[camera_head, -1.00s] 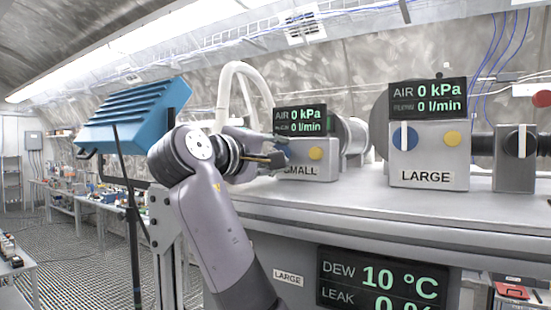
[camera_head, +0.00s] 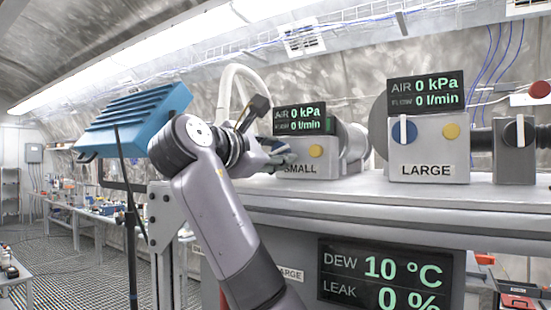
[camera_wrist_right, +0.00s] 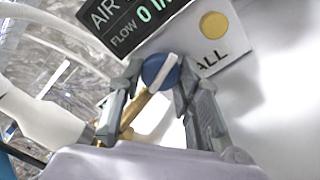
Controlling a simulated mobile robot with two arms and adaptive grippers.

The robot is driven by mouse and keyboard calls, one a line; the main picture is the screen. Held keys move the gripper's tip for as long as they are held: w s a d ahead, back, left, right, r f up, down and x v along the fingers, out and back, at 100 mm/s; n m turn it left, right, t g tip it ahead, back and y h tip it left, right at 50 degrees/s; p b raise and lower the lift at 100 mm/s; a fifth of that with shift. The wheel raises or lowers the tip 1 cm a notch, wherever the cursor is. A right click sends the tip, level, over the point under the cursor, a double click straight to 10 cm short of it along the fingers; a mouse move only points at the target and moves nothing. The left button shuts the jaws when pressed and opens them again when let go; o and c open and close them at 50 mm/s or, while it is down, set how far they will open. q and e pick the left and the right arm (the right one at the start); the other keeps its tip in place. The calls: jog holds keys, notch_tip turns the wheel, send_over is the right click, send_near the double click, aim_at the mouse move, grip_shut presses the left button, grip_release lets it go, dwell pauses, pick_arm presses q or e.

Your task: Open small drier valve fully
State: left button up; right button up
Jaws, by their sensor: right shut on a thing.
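The small drier valve is a round blue knob with a white bar (camera_wrist_right: 158,72) on the unit labelled SMALL (camera_head: 300,171). In the right wrist view the bar slants relative to the label. My right gripper (camera_head: 285,153) reaches the unit from the left. In the right wrist view its two fingers (camera_wrist_right: 158,80) are on either side of the knob, shut on it. In the head view the gripper hides most of the knob. The small display (camera_head: 302,120) reads AIR 0 kPa and 0 l/min. My left gripper is not in view.
A LARGE unit (camera_head: 428,170) with its own blue knob (camera_head: 404,131), white bar upright, stands to the right on the same steel bench. A yellow button (camera_head: 316,151) sits beside the small valve. A blue louvred box (camera_head: 135,118) on a stand is at the left.

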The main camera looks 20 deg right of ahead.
jog(key=n+b, duration=0.1)
jog(key=n, duration=0.1)
jog(key=n+b, duration=0.1)
jog(key=n, duration=0.4)
jog(key=shift+f+b, duration=0.35)
jog(key=shift+b, duration=0.05)
jog(key=n+b, duration=0.1)
jog(key=n, duration=0.2)
jog(key=shift+n, duration=0.4)
jog(key=shift+n+b, duration=0.55)
jog(key=shift+n, duration=0.75)
jog(key=o, duration=1.1)
jog(key=shift+r, duration=0.25)
jog(key=shift+o, duration=0.2)
jog(key=shift+s, duration=0.1)
